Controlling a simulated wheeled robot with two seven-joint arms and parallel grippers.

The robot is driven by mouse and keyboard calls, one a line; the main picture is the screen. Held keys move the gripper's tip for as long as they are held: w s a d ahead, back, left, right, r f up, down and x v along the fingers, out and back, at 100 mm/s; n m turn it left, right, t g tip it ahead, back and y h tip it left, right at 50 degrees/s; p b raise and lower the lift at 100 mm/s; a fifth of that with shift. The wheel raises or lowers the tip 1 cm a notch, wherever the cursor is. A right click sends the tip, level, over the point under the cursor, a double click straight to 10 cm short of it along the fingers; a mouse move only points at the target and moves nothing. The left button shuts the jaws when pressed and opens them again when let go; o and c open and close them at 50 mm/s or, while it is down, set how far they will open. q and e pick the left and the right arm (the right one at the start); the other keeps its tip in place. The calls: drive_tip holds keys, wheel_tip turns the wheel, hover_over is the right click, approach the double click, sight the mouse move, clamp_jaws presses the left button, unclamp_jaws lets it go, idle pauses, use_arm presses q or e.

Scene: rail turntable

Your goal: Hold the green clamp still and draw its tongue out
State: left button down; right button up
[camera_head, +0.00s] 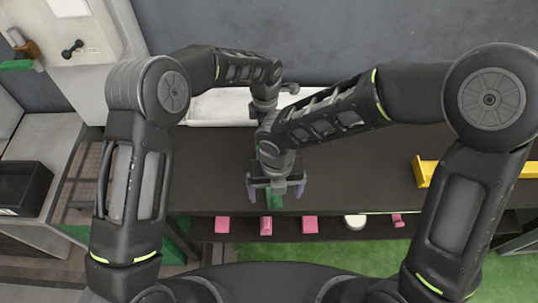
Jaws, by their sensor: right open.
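A green piece, which looks like the green clamp (274,201), is at the front edge of the dark table, between the fingers of my right gripper. Most of it is hidden under the gripper, and I cannot make out its tongue. My right gripper (276,188) points down with its purple-grey fingers spread to either side of the green piece, apart from it. My left arm comes in from the left and reaches to the middle, where its wrist passes behind my right forearm. The left gripper's fingers are hidden there.
A white tray (221,108) lies at the table's back. A yellow block-like part (425,172) is at the right. Below the front edge, a shelf holds several pink pieces (310,224) and a white round one (355,221). The dark tabletop (360,180) right of the gripper is clear.

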drive_tip(key=shift+r, duration=1.75)
use_arm(q)
drive_tip(key=c, duration=1)
unclamp_jaws()
drive_tip(key=shift+c, duration=0.2)
drive_tip(key=shift+r, duration=0.1)
wheel_tip(320, 180, up, 12)
drive_tip(key=shift+f, duration=0.1)
drive_tip(key=shift+f, duration=0.1)
use_arm(e)
drive_tip(key=shift+s, duration=0.1)
